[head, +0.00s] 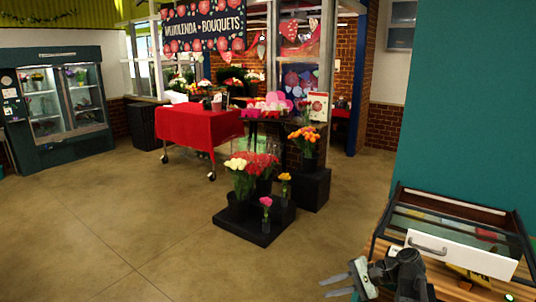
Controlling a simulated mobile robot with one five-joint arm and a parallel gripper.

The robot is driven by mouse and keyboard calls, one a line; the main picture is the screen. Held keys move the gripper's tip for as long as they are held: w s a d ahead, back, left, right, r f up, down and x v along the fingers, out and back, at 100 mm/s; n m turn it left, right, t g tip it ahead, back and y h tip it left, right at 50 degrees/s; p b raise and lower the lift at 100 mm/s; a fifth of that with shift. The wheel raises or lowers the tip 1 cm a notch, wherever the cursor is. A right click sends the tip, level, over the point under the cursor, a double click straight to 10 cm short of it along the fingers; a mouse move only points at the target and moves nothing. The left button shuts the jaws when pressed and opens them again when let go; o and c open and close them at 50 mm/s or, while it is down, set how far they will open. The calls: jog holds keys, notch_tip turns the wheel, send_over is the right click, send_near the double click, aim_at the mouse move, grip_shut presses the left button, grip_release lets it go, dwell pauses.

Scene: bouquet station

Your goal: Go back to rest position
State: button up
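My gripper (326,288) shows at the bottom of the head view, right of centre. Its two grey fingers point left and stand apart, with nothing visible between them. The dark links of my arm lie to its right, in front of a wooden cabinet (445,288). A drawer with a white front (455,251) and a metal handle stands pulled out at that cabinet. The gripper is left of the drawer front. The lower part of my arm is cut off by the picture edge.
A black stepped stand (240,230) holds several flower vases mid-floor. Behind it is a red-draped cart (195,125) on wheels. A glass-door flower cooler (60,105) stands at far left. A teal wall (465,100) rises behind the cabinet. The left foreground floor is clear.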

jog(key=s+a+f+n+g+h, duration=0.3)
jog(key=s+a+f+n+h, duration=0.3)
jog(key=a+f, duration=0.45)
jog(key=w+d+n+h, duration=0.1)
jog(key=d+n+h, duration=0.2)
jog(key=d+h, duration=0.2)
jog(key=d+f, duration=0.1)
jog(key=d, duration=0.1)
jog(key=shift+w+d, duration=0.15)
jog(key=shift+d, duration=0.2)
